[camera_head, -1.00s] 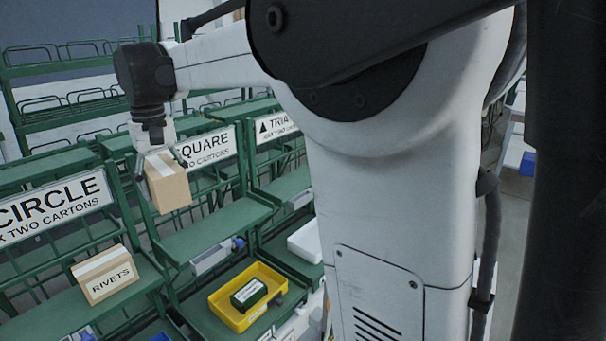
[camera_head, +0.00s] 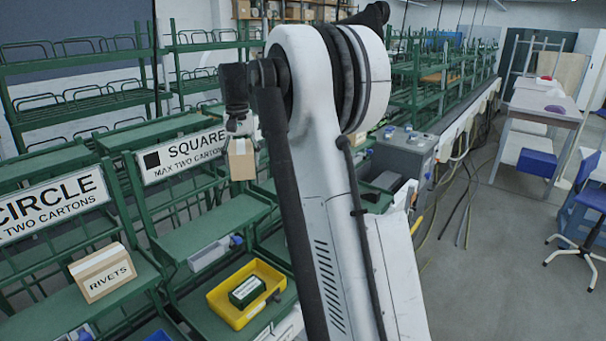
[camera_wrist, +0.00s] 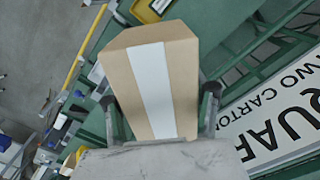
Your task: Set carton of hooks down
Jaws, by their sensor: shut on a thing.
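A brown carton (camera_head: 241,160) hangs in my gripper (camera_head: 240,136), above and to the right of the shelf under the SQUARE sign (camera_head: 187,153). In the wrist view the carton (camera_wrist: 122,82) shows a white tape strip and sits between the two fingers of my gripper (camera_wrist: 158,100), which are shut on it. No label shows on its visible faces, so I cannot read its contents. The square shelf (camera_head: 215,226) is bare on top. My arm hides the shelf to its right.
A carton marked RIVETS (camera_head: 103,273) stands on the shelf by the CIRCLE sign (camera_head: 50,205). A yellow bin (camera_head: 231,313) with a dark green box (camera_head: 247,291) sits on a lower shelf. A grey cabinet (camera_head: 404,153) stands behind my arm.

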